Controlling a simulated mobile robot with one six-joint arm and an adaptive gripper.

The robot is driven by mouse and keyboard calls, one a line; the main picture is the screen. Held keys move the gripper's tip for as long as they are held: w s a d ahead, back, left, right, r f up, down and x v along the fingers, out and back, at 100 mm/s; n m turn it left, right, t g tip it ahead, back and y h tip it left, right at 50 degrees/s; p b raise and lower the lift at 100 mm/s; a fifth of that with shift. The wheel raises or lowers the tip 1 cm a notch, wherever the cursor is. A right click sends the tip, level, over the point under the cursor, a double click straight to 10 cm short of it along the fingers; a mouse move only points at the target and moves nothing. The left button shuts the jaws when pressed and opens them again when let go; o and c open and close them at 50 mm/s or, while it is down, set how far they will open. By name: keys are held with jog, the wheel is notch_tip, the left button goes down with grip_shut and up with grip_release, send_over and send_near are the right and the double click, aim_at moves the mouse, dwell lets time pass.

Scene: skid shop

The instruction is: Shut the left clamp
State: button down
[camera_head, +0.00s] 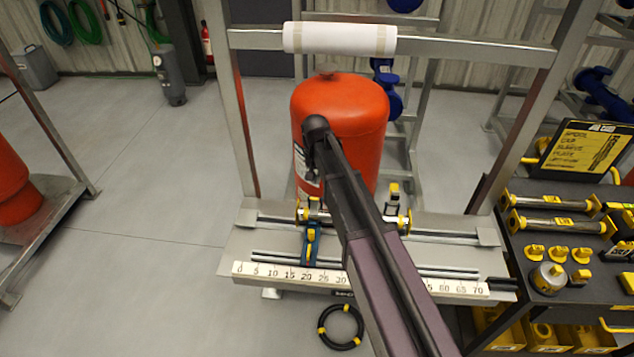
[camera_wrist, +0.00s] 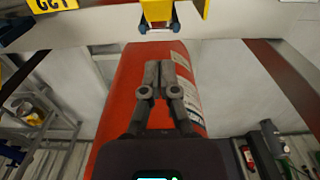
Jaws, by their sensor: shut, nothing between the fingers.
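The left clamp (camera_head: 311,238), with a blue body and yellow parts, sits on the rail of the skid in front of the red tank (camera_head: 340,110). Its blue handle leans toward the front, over the scale strip. The right clamp (camera_head: 393,196) stands upright with a yellow tip, just right of my arm. My gripper (camera_wrist: 166,66) shows in the wrist view, shut and empty, with the red tank (camera_wrist: 130,82) behind its fingers. A yellow part (camera_wrist: 157,10) is at the top there, apart from the fingertips; I cannot tell which clamp it belongs to. My arm hides the gripper in the head view.
A numbered scale strip (camera_head: 290,273) runs along the skid's front edge. Metal posts (camera_head: 232,110) and a crossbar with a white roll (camera_head: 340,38) frame the tank. A dark tool cart (camera_head: 565,235) stands close on the right. A black ring (camera_head: 341,326) lies on the floor.

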jog(key=shift+w+r+p, duration=0.2)
jog(key=shift+r+p, duration=0.85)
jog(key=shift+r, duration=0.1)
jog(key=shift+w+r+p, duration=0.15)
jog(key=shift+r+p, duration=0.85)
jog(key=shift+r, duration=0.1)
jog(key=shift+d, duration=0.1)
jog(key=s+d, duration=2)
jog(key=d, duration=0.3)
jog(key=shift+d, duration=0.65)
